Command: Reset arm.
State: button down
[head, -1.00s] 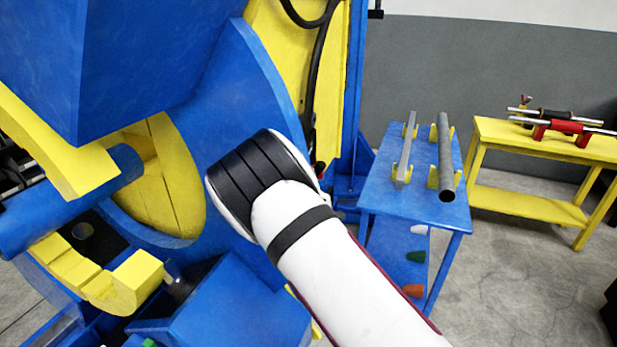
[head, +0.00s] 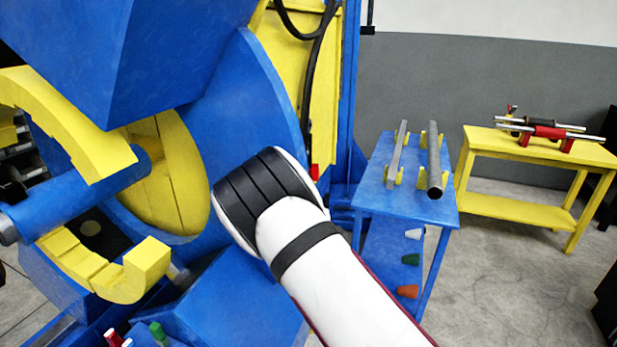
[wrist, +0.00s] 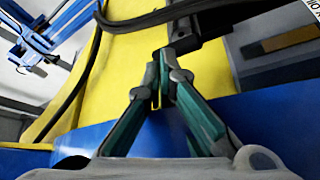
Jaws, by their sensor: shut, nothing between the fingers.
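My arm (head: 345,275) shows in the head view as a white link with a black-banded joint, bent in front of the blue positioner (head: 255,100). My gripper is hidden in the head view. In the wrist view my gripper (wrist: 160,75) has its two dark green and grey fingers drawn together at the tips, with nothing held. Behind the fingertips are a yellow panel (wrist: 125,75) and a blue surface of the machine. A black cable (wrist: 190,10) crosses close above the fingertips; I cannot tell whether they touch it.
A blue table (head: 385,205) holds a square bar (head: 398,150) and a round pipe (head: 434,165) on yellow rests. Coloured pieces lie on its lower shelf. A yellow bench (head: 540,150) with red and black tools stands at right. Floor is clear before the bench.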

jog(key=d+r+m+g+h, duration=0.3)
jog(key=d+r+m+g, duration=0.1)
jog(key=d+r+m, duration=0.4)
jog(key=s+d+r+m+g, duration=0.2)
jog(key=s+d+r+g, duration=0.25)
jog(key=s, duration=0.35)
jog(key=s+d+r+m+g, duration=0.1)
jog(key=s+d+g, duration=0.1)
jog(key=s, duration=1.1)
jog(key=s+d+r+m+g, duration=0.1)
jog(key=s+d+g, duration=0.1)
jog(key=s, duration=1.1)
jog(key=s+d+r+m+g, duration=0.1)
jog(key=s+d+g, duration=0.2)
jog(key=s, duration=1)
jog(key=shift+s+y, duration=0.3)
jog(key=shift+s, duration=0.1)
